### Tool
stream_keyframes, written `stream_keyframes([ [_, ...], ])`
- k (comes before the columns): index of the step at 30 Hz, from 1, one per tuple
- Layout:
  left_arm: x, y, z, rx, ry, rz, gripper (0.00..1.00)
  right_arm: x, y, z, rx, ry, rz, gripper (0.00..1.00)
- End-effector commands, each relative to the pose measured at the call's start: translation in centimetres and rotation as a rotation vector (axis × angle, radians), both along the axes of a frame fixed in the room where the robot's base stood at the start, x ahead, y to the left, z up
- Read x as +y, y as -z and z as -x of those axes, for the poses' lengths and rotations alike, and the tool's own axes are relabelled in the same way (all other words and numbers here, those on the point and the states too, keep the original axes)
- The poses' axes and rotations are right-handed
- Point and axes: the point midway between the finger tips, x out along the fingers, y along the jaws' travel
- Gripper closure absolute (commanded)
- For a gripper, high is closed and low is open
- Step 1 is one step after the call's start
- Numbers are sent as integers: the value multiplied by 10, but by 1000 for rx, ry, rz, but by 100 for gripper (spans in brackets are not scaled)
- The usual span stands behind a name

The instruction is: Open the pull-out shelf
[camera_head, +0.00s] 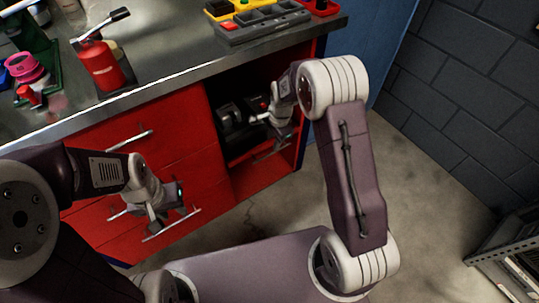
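The pull-out shelf (238,160) sits inside the open bay at the right end of the red cabinet, with dark items on it. Its metal handle (271,151) runs along its front edge. My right gripper (262,118) is at the mouth of the bay, above the handle and close to the dark items. Its fingers are small and dark against the bay, so I cannot tell whether they are open or touch anything. My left gripper (168,218) is in front of the lower red drawers, near a drawer handle. Its fingers look apart, with nothing seen between them.
The red drawers (178,142) have bar handles. On the grey worktop (170,60) stand a red bottle (101,65), pink rolls (24,68) and an organiser tray (262,28). A metal rack (505,262) stands at far right. The concrete floor (430,190) between is clear.

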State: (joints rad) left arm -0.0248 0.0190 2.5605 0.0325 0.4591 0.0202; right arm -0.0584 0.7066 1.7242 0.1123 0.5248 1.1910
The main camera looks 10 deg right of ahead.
Motion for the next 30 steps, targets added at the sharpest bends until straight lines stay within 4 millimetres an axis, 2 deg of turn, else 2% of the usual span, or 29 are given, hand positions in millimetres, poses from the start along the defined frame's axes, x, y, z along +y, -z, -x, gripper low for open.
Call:
stream_keyframes([
  [1, 0, 6, 0, -1, 0, 0, 64, 0, 6, 0, -1, -1, 0, 67],
  [5, 0, 4, 0, -1, 0, 0, 64, 0, 4, 0, -1, -2, 0, 67],
  [7, 0, 8, 0, -1, 0, 0, 64, 1, 10, -1, 1, -2, 1, 67],
  [15, 0, 38, 0, -1, 0, 0, 64, 4, 67, -10, 1, -3, 1, 67],
  [18, 0, 46, 0, -1, 0, 0, 64, 6, 82, -13, 1, -2, 1, 67],
  [22, 0, 50, 0, -1, 0, 0, 64, 6, 91, -16, -1, -2, 0, 67],
  [30, 0, 49, 0, -1, 0, 0, 64, 6, 91, -17, -1, -2, 0, 67],
])
